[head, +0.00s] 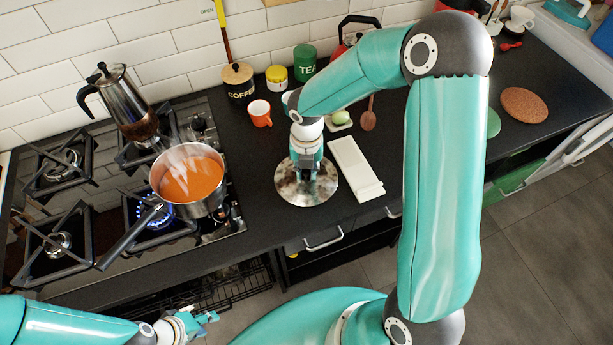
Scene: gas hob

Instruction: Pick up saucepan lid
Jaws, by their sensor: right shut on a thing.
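The saucepan lid (293,191) is a round, shiny metal disc over the black worktop, to the right of the hob. My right gripper (306,176) points down at the middle of the lid and is shut on it, hiding its knob. I cannot tell whether the lid is lifted or rests on the worktop. A steel saucepan (213,205) of orange soup steams on the front right burner, over a blue flame, with its handle toward the front left. My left gripper (210,318) is low at the bottom left, away from the worktop; its opening is unclear.
A moka pot (127,103) stands on the back right burner. An orange cup (260,113), a coffee jar (239,82) and a green tea tin (305,61) stand behind the lid. A white rectangular rest (352,166) lies close to its right.

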